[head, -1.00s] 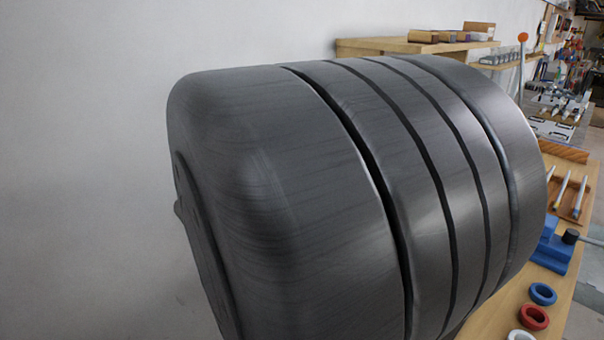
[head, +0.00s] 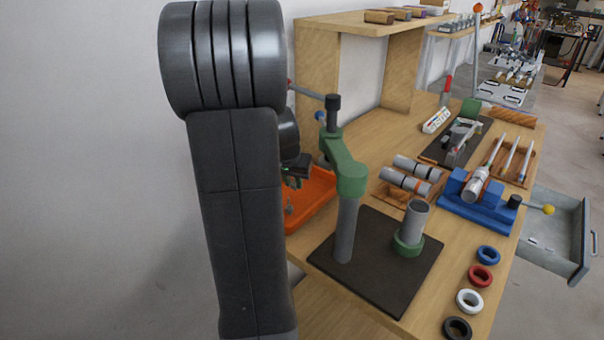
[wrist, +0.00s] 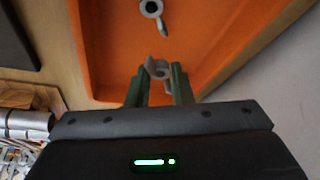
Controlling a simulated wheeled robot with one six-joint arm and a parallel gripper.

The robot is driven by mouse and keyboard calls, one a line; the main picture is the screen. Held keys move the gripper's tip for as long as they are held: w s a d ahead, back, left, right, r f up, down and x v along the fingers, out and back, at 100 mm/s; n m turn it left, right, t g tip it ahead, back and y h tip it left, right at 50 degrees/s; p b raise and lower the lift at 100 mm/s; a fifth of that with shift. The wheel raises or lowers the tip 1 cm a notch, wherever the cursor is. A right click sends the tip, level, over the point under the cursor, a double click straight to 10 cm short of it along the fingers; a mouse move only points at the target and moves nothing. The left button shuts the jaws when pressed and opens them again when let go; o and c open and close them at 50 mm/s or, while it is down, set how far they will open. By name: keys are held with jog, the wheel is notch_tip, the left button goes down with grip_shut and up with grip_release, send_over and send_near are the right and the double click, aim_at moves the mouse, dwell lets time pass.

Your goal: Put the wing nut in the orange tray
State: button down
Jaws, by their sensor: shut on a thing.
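My gripper (wrist: 159,72) is shut on a small grey piece, which looks like the wing nut (wrist: 157,67), between its green fingertips in the wrist view. The orange tray (wrist: 205,45) spreads beyond and beneath the fingertips, with the held piece apart from its floor as far as I can tell. In the head view the tray (head: 318,204) lies at the bench's left side, partly hidden by my arm. My gripper (head: 291,184) is over it there, and the held piece is too small to make out.
Another grey ringed part with a tail (wrist: 151,9) lies in the tray. A green press (head: 345,175) on a dark base stands close to the tray's right. A blue fixture (head: 478,205) and several coloured rings (head: 480,276) are farther right.

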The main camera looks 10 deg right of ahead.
aim_at(304, 188)
jog(key=w+d+p, duration=0.1)
jog(key=w+d, duration=0.2)
jog(key=shift+w, duration=0.2)
jog(key=shift+s+b+x, duration=0.2)
jog(key=shift+b+x, duration=0.2)
jog(key=shift+x, duration=0.45)
jog(key=shift+s+b+x, duration=0.2)
jog(key=shift+b+x, duration=0.2)
jog(key=shift+x, duration=0.5)
jog(key=shift+a+f, duration=0.1)
jog(key=shift+f, duration=0.1)
jog(key=shift+f, duration=0.15)
jog(key=c, duration=1.3)
grip_release()
jog(key=shift+r, duration=0.4)
jog(key=v, duration=1.1)
jog(key=shift+s+r, duration=0.2)
jog(key=shift+r, duration=0.1)
